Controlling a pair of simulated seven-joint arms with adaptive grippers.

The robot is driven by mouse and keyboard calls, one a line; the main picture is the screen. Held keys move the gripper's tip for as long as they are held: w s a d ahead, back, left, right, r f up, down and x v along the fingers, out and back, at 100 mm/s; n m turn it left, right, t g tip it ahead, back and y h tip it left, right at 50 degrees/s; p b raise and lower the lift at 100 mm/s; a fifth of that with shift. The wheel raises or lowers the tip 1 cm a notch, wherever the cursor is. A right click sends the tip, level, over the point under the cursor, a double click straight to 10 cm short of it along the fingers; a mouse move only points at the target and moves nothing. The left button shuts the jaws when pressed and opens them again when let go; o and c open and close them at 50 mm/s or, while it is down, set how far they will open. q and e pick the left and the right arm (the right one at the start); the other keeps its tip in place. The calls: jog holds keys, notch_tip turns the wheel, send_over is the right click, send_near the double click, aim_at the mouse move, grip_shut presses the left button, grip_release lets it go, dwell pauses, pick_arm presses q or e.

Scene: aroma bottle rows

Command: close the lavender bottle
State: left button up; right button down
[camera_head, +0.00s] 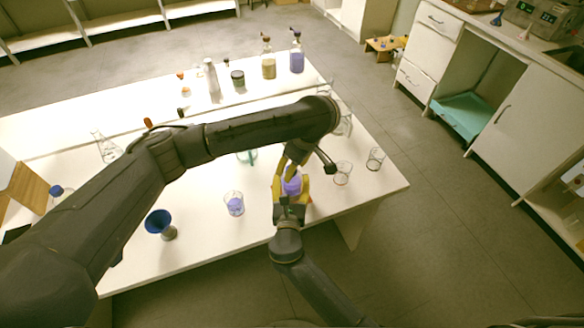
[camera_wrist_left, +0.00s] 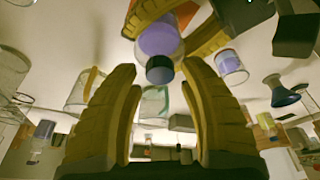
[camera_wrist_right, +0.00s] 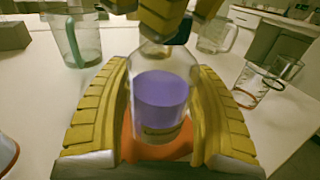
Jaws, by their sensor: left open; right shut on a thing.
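The lavender bottle (camera_wrist_right: 160,100) is clear glass with purple liquid and a label too blurred to read. It stands upright at the table's front right, and shows in the head view (camera_head: 291,186). My right gripper (camera_head: 291,191) is shut around its body. A dark cap (camera_wrist_left: 160,70) is at the bottle's mouth; I cannot tell how firmly it sits. My left gripper (camera_head: 290,170) reaches down from above.
A beaker with purple liquid (camera_head: 234,205) and a blue funnel (camera_head: 158,222) stand to the left. Empty glass beakers (camera_head: 342,174) (camera_head: 375,159) stand to the right. Purple (camera_head: 297,62) and yellow (camera_head: 269,68) bottles are on the back shelf. The table's front edge is close.

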pick_arm(q)
jog(key=shift+r, duration=1.8)
